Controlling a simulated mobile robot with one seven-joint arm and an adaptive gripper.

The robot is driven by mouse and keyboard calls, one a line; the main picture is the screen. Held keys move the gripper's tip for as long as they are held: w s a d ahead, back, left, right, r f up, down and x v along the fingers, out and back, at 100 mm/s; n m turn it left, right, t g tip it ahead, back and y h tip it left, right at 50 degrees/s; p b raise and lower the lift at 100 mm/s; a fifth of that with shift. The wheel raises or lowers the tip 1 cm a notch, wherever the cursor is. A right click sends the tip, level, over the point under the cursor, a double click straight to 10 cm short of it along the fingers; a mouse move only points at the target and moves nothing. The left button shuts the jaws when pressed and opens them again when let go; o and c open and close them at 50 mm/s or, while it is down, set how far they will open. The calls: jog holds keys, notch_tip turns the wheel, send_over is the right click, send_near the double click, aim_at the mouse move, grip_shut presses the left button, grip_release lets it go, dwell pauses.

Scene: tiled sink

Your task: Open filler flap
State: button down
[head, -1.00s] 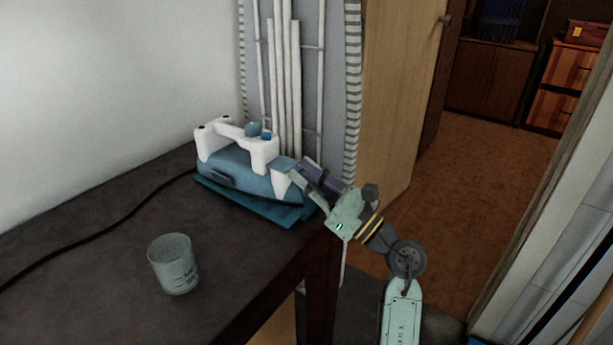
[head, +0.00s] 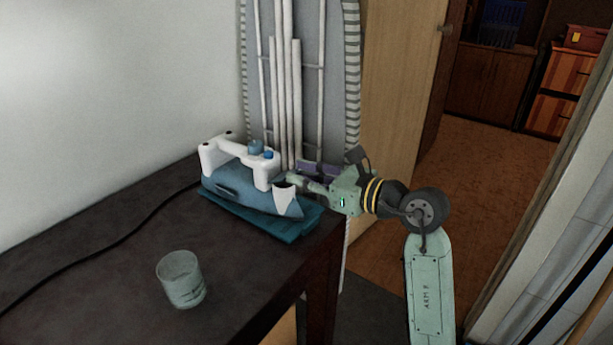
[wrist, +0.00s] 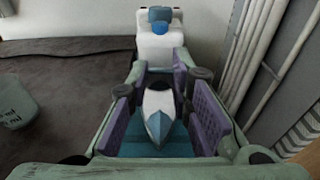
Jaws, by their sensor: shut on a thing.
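The blue and white iron (head: 232,186) lies on a teal pad (head: 292,229) near the table's right edge, its nose toward the right. My gripper (head: 284,179) reaches in from the right, its fingertips at the front of the iron just above the nose. In the wrist view, the purple-padded fingers of my gripper (wrist: 160,72) straddle the iron's white and blue nose (wrist: 159,112). They are shut on a small part at the iron's front, apparently the filler flap, mostly hidden by the fingers. A pale area with a dark patch shows on the nose.
A clear measuring cup (head: 181,280) stands on the dark table (head: 90,262), left of and nearer than the iron. A black cord (head: 112,247) runs across the table. An ironing board (head: 350,80) leans upright behind the iron. The table front is otherwise clear.

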aim_at(273, 158)
jog(key=r+g+h+p, duration=0.1)
jog(key=w+a+r+g+h+p, duration=0.1)
jog(key=h, duration=0.1)
jog(key=a+r+g+h+p, duration=0.1)
jog(key=r+g+h, duration=0.1)
jog(key=shift+w+a+p, duration=0.2)
jog(key=shift+w+p, duration=0.1)
jog(key=shift+w, duration=0.1)
jog(key=h+p, duration=0.1)
jog(key=w+a+g+h+p, duration=0.1)
jog(key=shift+a+r+g+h, duration=0.3)
jog(key=shift+r+h, duration=0.1)
jog(key=shift+w+a+g+h+p, duration=0.5)
jog(key=shift+g+h+p, duration=0.1)
jog(key=shift+h, duration=0.1)
jog(key=c, duration=1.4)
grip_release()
jog(key=shift+f, duration=0.1)
jog(key=shift+c, duration=0.2)
